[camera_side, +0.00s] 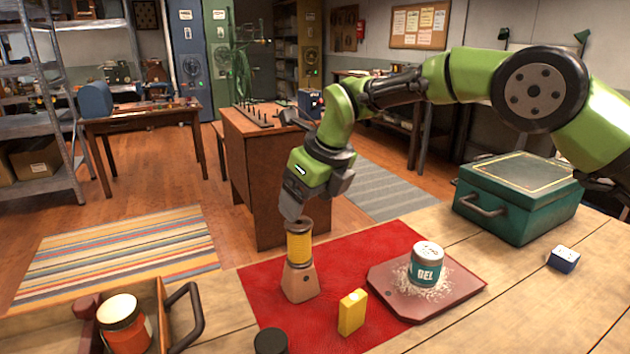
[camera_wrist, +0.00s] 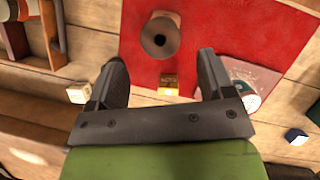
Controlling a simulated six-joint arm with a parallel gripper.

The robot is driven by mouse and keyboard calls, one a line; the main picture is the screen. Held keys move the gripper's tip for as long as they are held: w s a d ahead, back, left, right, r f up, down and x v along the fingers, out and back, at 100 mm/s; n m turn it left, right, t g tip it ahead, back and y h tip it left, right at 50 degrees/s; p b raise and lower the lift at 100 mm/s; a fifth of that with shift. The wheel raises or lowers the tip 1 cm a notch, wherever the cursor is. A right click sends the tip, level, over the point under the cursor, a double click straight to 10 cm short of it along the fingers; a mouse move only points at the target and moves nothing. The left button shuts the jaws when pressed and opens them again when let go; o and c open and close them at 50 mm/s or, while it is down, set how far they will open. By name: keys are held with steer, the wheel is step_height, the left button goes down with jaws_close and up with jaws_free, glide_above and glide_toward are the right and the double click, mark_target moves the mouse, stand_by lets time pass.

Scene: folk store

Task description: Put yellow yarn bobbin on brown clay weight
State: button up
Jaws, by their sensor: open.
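The yellow yarn bobbin (camera_side: 299,246) stands upright on top of the brown clay weight (camera_side: 300,284), which rests on the red cloth in the side view. In the wrist view the bobbin's round brown end (camera_wrist: 160,35), with a dark centre hole, shows from above over the pale weight. My gripper (camera_side: 293,212) is just above the bobbin's top end in the side view. In the wrist view my gripper (camera_wrist: 161,62) is open and empty, with the bobbin beyond its fingertips. I cannot tell whether a finger touches it.
A yellow block (camera_side: 352,312) stands on the red cloth (camera_side: 370,250) nearby. A green-and-white tin (camera_side: 427,265) sits on a reddish board (camera_side: 462,285) to the right. A black round object (camera_side: 270,342), an orange jar (camera_side: 124,325) and a green chest (camera_side: 520,200) surround the area.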

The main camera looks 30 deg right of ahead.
steer(key=shift+v, duration=1.85)
steer(key=s+d+r+n+t, duration=0.2)
steer(key=s+d+r+n, duration=0.7)
steer(key=s+r+n, duration=0.45)
steer(key=s+d+f+n, duration=0.2)
steer(key=s+n, duration=0.5)
steer(key=s, duration=0.1)
steer(key=s+d+f+n+t, duration=0.1)
steer(key=s+d+f+n, duration=0.1)
steer(key=s+n, duration=0.5)
steer(key=shift+s+f, duration=0.35)
steer(key=shift+s, duration=0.45)
